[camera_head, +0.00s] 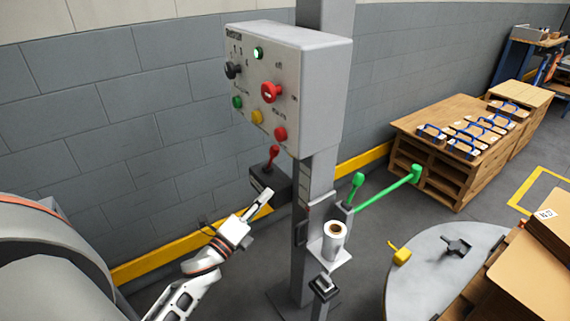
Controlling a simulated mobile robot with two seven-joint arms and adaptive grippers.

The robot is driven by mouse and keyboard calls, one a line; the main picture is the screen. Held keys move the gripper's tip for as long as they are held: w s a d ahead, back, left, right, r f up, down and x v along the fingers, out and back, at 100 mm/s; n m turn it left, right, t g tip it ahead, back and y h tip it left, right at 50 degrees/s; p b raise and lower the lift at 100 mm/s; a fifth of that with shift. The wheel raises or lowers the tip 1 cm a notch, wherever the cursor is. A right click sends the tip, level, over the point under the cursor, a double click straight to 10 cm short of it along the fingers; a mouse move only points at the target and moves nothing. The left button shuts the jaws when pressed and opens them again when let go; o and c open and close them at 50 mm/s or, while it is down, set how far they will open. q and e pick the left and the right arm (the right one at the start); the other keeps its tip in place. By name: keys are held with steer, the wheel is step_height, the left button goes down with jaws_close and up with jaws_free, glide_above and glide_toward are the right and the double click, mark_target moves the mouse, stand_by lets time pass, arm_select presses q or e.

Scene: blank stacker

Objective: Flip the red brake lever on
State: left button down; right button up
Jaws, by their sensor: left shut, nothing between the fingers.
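The red brake lever (271,156) stands up from a dark box (268,184) on the side of the grey post, below the control panel. Its red knob points up and leans slightly right. My left gripper (265,196) comes in from the lower left, shut and empty. Its fingertips are just below the lever, in front of the dark box in the picture; I cannot tell whether they touch it. My right gripper is not in view.
A grey control panel (318,95) with buttons and a red knob (271,92) hangs above. Green levers (357,182) and a white roll (333,240) are right of the post. A round grey table (425,285) stands lower right. A yellow rail (190,246) runs along the wall.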

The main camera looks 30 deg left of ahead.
mark_target(272, 159)
arm_select(q)
steer(key=shift+a+r, duration=0.1)
steer(key=shift+r, duration=0.05)
steer(key=shift+w, duration=0.15)
steer(key=w+r, duration=0.1)
steer(key=w, duration=0.2)
steer(key=w+a+r, duration=0.1)
steer(key=w, duration=0.2)
steer(key=w+a+r+p, duration=0.1)
steer(key=w, duration=0.3)
steer(key=shift+w+a+r, duration=0.1)
steer(key=shift+a+r, duration=0.05)
steer(key=shift+r, duration=0.1)
steer(key=shift+a+r, duration=0.1)
steer(key=shift+a, duration=0.15)
steer(key=shift+w+a, duration=0.15)
